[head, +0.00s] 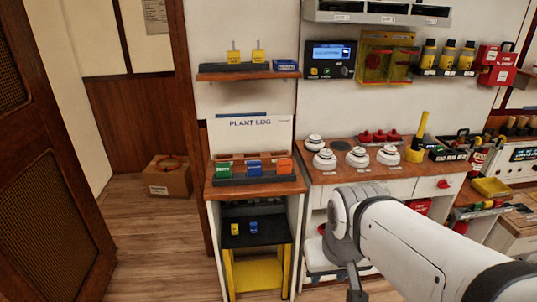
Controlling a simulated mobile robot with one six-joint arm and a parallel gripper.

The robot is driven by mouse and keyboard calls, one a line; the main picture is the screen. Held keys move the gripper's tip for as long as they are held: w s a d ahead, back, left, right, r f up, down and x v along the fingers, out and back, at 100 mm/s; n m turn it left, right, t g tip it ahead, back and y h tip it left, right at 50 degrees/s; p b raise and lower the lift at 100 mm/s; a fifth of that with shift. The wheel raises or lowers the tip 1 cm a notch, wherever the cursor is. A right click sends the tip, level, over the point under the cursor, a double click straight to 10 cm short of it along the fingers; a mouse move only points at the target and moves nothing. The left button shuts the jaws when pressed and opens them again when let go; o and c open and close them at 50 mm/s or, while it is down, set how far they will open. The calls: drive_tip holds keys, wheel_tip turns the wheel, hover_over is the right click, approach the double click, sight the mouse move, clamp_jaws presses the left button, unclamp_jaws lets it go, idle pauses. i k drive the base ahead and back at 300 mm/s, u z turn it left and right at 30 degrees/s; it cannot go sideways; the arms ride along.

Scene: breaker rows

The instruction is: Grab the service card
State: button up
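I cannot single out a service card by its markings. On top of the wooden cabinet, below a white "PLANT LOG" board (252,138), a dark holder (258,179) carries a green piece (223,170), a blue piece (254,168) and an orange piece (284,167), all too small to read. My white arm reaches in from the lower right and bends down in front of the cabinets. Its end runs to the bottom edge, right of the yellow stool. My gripper's fingers do not show.
A black tray (270,236) with small yellow and blue items sits on the shelf below, above a yellow stool (258,274). White round devices (357,157) stand on the counter to the right. A cardboard box (167,177) lies on the floor at left. The left floor is otherwise clear.

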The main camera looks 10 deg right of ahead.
sight(284, 166)
drive_tip(key=i, duration=1)
drive_tip(key=u, duration=0.05)
